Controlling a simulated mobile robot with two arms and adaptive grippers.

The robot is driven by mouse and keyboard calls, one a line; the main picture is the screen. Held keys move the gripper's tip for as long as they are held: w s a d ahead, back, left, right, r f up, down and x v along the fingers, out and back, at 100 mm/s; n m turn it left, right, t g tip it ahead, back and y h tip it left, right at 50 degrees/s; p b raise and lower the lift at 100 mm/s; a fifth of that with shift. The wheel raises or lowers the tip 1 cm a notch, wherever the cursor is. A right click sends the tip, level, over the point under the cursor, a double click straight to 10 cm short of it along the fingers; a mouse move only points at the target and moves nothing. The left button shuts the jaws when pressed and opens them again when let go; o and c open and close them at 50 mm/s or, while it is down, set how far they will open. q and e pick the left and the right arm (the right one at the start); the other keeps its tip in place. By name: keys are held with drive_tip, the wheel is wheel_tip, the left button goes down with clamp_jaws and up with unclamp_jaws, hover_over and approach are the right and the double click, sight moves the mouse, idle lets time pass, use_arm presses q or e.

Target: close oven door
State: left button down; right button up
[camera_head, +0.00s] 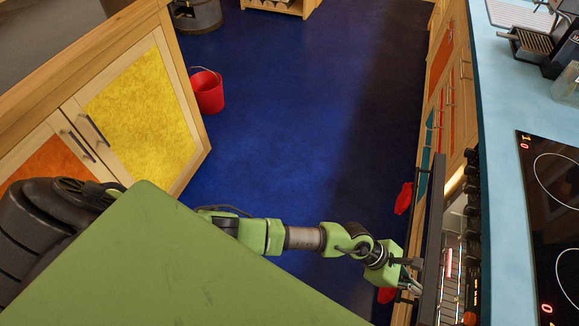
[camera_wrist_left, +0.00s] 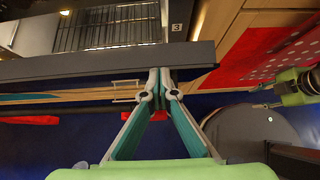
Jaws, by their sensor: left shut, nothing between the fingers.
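The oven door (camera_head: 432,240) shows as a long dark edge standing out from the oven front, so it is partly open. The lit oven interior (camera_head: 452,255) shows in the gap. In the left wrist view the dark door edge (camera_wrist_left: 90,66) crosses the picture, with the oven rack (camera_wrist_left: 110,28) beyond it. My left gripper (camera_head: 415,276) is at the outer side of the door; its fingertips (camera_wrist_left: 160,76) are together, empty, at the door edge. Whether they touch it I cannot tell.
The blue counter (camera_head: 500,110) with a black cooktop (camera_head: 550,190) is above the oven. A red cloth (camera_head: 403,198) hangs near the door. A wooden cabinet with a yellow panel (camera_head: 145,110) stands left, a red bucket (camera_head: 207,92) beside it. The blue floor between (camera_head: 300,130) is clear.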

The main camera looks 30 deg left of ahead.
sight(432, 293)
use_arm(q)
drive_tip(key=d, duration=0.1)
drive_tip(key=d+r, duration=0.1)
drive_tip(key=d, duration=0.1)
drive_tip(key=w+d, duration=0.1)
drive_tip(key=d, duration=0.1)
drive_tip(key=shift+r, duration=0.2)
drive_tip(key=shift+w+d+r, duration=0.1)
drive_tip(key=shift+w+d, duration=0.15)
drive_tip(key=shift+d, duration=0.35)
use_arm(e)
drive_tip(key=shift+a, duration=0.55)
drive_tip(key=shift+d, duration=0.25)
use_arm(q)
drive_tip(key=shift+a, duration=0.1)
